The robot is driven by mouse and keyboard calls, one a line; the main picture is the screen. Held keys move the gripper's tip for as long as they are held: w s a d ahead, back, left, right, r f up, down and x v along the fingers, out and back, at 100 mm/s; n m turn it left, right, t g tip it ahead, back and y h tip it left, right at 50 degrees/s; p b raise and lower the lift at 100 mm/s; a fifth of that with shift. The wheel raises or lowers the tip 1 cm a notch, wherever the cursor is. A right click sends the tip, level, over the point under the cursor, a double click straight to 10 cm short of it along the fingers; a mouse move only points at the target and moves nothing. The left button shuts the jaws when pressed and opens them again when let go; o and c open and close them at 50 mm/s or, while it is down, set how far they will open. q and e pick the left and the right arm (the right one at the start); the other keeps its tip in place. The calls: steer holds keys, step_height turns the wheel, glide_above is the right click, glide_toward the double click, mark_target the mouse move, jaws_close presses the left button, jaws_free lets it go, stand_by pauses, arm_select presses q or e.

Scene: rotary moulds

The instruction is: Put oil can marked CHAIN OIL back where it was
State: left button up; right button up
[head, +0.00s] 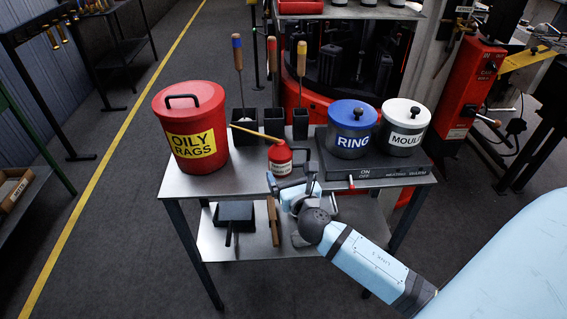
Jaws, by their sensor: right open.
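A small red oil can (280,157) stands upright on the table's top shelf, near its front edge. Its long yellow-tan spout points up and left, and its pale label is too small to read surely. My right gripper (291,181) is open at the front of the can, close to its lower part. The arm comes in from the lower right. I cannot tell whether the fingers touch the can. My left gripper is not in view.
A red OILY RAGS bin (192,125) stands left of the can. Black holders (273,122) with upright tools stand behind it. Blue-lidded RING (351,132) and white-lidded MOULD (403,128) pots stand right, on a dark plate (375,170). The shelf's front left is clear.

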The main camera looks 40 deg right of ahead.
steer(key=s+a+f+m+g+y, duration=0.3)
steer(key=s+a+f+m, duration=0.5)
steer(key=m, duration=0.7)
steer(key=s+a+f+m+g+y, duration=0.3)
steer(key=s+a+f+m+y, duration=0.2)
steer(key=s+a+f+m, duration=0.3)
steer(key=s+f+m, duration=0.1)
steer(key=s+m, duration=0.3)
steer(key=m, duration=0.3)
steer(key=shift+a+f+g, duration=0.15)
steer(key=shift+f+g, duration=0.2)
steer(key=shift+g, duration=0.05)
